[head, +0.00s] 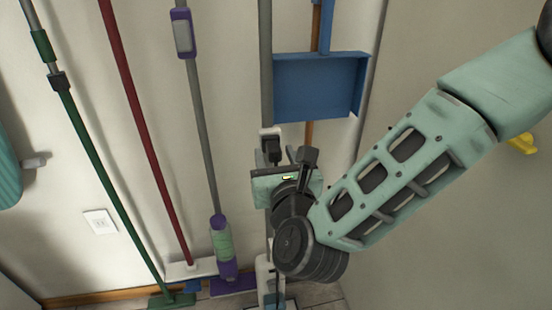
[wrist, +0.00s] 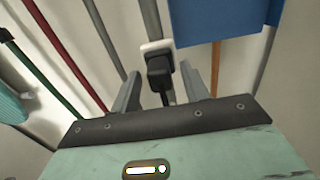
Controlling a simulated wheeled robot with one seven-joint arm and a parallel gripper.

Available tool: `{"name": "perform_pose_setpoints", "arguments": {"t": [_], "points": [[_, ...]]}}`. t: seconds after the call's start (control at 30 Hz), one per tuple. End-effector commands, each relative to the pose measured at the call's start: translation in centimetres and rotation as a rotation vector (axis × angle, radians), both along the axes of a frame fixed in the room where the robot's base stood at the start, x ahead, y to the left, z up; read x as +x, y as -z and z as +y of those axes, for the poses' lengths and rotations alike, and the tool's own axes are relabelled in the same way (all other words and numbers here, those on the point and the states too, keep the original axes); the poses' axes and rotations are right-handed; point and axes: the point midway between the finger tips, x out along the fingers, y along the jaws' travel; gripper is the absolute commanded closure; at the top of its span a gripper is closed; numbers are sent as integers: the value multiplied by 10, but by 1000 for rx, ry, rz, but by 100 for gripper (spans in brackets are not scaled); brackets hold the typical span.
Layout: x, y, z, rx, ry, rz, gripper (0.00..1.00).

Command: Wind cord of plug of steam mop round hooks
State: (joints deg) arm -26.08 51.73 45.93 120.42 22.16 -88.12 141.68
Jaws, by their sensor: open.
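The steam mop's grey pole (head: 266,60) stands upright against the wall, with a white and grey body (head: 265,275) near the floor, partly behind my arm. A black plug (wrist: 158,75) sits against a white fitting (wrist: 157,47) on the pole in the wrist view. They also show just above my gripper in the head view, the plug (head: 271,150) below the fitting (head: 269,132). A short dark cord runs down from the plug behind my gripper's body. My gripper (wrist: 174,70) is open, its fingers either side of the plug, without visible contact. I cannot make out separate hooks.
A blue dustpan (head: 318,88) hangs close on the right. A purple-and-grey mop (head: 204,130), a red-handled tool (head: 145,125) and a green-handled tool (head: 95,165) lean on the left. A wall socket (head: 100,221) is lower left.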

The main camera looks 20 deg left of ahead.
Motion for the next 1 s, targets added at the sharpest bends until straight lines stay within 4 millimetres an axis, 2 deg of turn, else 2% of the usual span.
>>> {"name": "perform_pose_setpoints", "arguments": {"t": [0.13, 0.17, 0.2, 0.3, 0.37, 0.4, 1.0], "points": [[0, 0, 0, 0, 0, 0, 55], [0, 0, 0, 0, 0, 0, 60], [0, 0, 0, 0, 0, 0, 71], [0, 0, 0, 0, 0, 0, 96], [0, 0, 0, 0, 0, 0, 96], [0, 0, 0, 0, 0, 0, 100], [-21, 1, -13, 1, -1, 1, 100]]}}
